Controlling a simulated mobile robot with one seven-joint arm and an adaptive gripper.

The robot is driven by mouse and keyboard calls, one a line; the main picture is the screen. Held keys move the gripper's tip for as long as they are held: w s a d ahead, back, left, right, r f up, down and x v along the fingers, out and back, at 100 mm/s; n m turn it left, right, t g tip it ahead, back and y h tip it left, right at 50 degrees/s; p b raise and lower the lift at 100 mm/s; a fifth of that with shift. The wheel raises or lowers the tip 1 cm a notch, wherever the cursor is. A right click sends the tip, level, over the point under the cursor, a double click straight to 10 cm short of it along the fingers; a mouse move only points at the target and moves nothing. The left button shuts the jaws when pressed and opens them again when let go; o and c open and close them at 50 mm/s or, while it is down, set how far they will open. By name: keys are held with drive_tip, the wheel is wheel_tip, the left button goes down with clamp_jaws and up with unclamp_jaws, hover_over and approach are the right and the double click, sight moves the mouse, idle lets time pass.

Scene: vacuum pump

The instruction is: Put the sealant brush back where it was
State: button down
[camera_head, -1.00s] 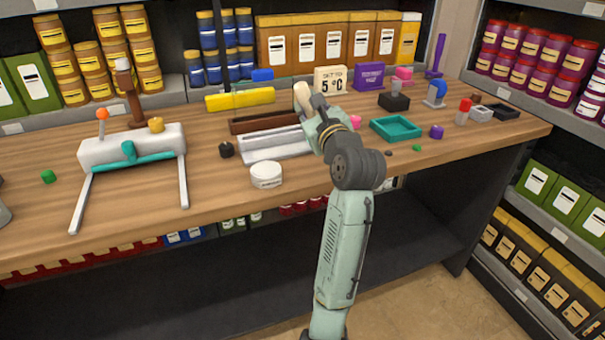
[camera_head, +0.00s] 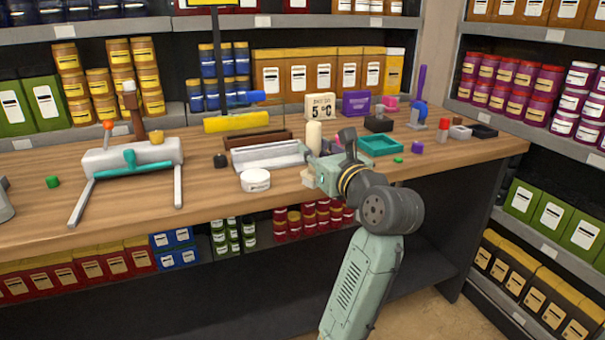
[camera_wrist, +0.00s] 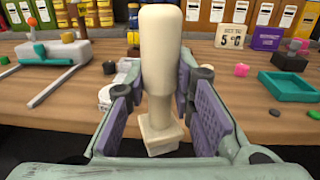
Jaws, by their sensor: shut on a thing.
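The sealant brush (camera_head: 314,134), a cream piece with a thick rounded handle on top and a small square block at its lower end, is upright in my gripper (camera_head: 326,165). In the wrist view the brush (camera_wrist: 160,60) stands between the two purple-padded fingers of my gripper (camera_wrist: 163,112), which are shut on it. Its square end (camera_wrist: 162,137) hangs below the fingers. The brush is near the front edge of the wooden bench (camera_head: 225,208). I cannot tell whether its lower end touches the bench.
A white round tin (camera_head: 255,180) and a grey metal tray (camera_head: 268,157) are left of the brush. A teal tray (camera_head: 380,145) and a black block (camera_head: 378,124) are to the right. Bare wood lies front left.

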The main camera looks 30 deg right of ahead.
drive_tip(key=shift+w+d+f+p, duration=0.65)
drive_tip(key=shift+w+d+f, duration=0.2)
drive_tip(key=shift+w+d, duration=1)
drive_tip(key=shift+w+d+f+p, duration=0.75)
drive_tip(key=shift+w+d, duration=0.75)
drive_tip(key=shift+w, duration=0.65)
drive_tip(key=shift+w+d+f+p, duration=0.6)
drive_tip(key=shift+w+d+f, duration=0.3)
drive_tip(key=shift+w+d, duration=0.95)
drive_tip(key=shift+w+a, duration=0.15)
drive_tip(key=shift+w, duration=0.05)
drive_tip(key=c, duration=1.4)
unclamp_jaws()
drive_tip(key=shift+f, duration=0.15)
drive_tip(key=shift+o, duration=0.2)
